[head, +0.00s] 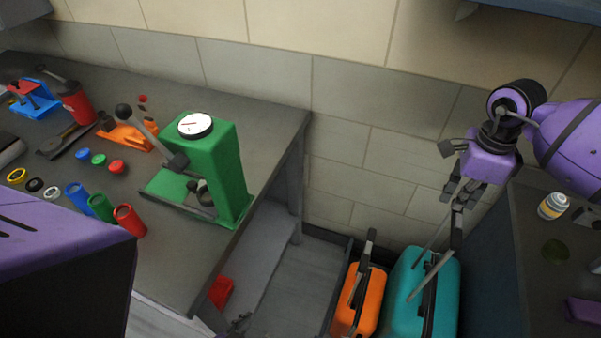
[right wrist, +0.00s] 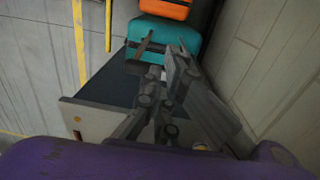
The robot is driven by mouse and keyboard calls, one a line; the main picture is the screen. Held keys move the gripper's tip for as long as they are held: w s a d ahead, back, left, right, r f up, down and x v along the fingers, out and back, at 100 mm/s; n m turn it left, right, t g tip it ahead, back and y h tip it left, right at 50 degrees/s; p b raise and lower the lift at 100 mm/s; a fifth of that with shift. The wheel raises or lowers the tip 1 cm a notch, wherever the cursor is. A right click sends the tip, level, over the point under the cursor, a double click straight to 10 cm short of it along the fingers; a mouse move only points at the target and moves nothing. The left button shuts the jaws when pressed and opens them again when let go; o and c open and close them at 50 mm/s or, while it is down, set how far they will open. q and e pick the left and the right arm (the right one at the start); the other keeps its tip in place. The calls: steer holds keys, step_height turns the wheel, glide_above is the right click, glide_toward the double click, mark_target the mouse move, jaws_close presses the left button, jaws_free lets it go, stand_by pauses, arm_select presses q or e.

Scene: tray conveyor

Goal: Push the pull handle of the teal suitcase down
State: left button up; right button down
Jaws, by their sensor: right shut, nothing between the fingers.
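The teal suitcase (head: 399,285) stands upright at the lower right of the head view; its top also shows in the right wrist view (right wrist: 160,28). Its pull handle (head: 457,230) is raised: two thin grey rods rise to a dark grip. My right gripper (head: 458,203) is shut and empty, with its fingertips at the top of this grip. Whether they touch it I cannot tell. The right wrist view shows the fingers pointing toward the suitcase. A dark tip at the bottom edge (head: 239,324) looks like part of my left gripper; its fingers are mostly cut off.
An orange suitcase (head: 373,302) with its own dark handle stands just left of the teal one. A tiled wall is behind them. A dark counter (head: 532,270) with a can (head: 553,206) stands to the right. A workbench (head: 182,262) with a green press (head: 222,160) is to the left.

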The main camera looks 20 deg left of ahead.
mark_target(460, 220)
arm_select(q)
steer(key=shift+w, duration=0.15)
arm_select(e)
steer(key=shift+w+d+r+h, duration=0.25)
steer(key=shift+w+d+r, duration=0.15)
steer(key=shift+d+r, duration=0.15)
steer(key=shift+w+d+r+h, duration=0.25)
steer(key=shift+w+d+r, duration=0.15)
steer(key=shift+d, duration=0.25)
arm_select(q)
steer(key=shift+d, duration=0.15)
arm_select(e)
steer(key=shift+f, duration=0.55)
steer(key=f, duration=0.1)
steer(key=f+b, duration=0.1)
steer(key=f, duration=0.1)
steer(key=f+b, duration=0.1)
steer(key=f, duration=0.1)
steer(key=shift+s+d, duration=0.1)
steer(key=shift+d, duration=0.15)
steer(key=shift+f, duration=0.5)
arm_select(q)
steer(key=shift+s+a+f, duration=0.25)
steer(key=shift+a+f, duration=0.3)
steer(key=shift+f, duration=0.3)
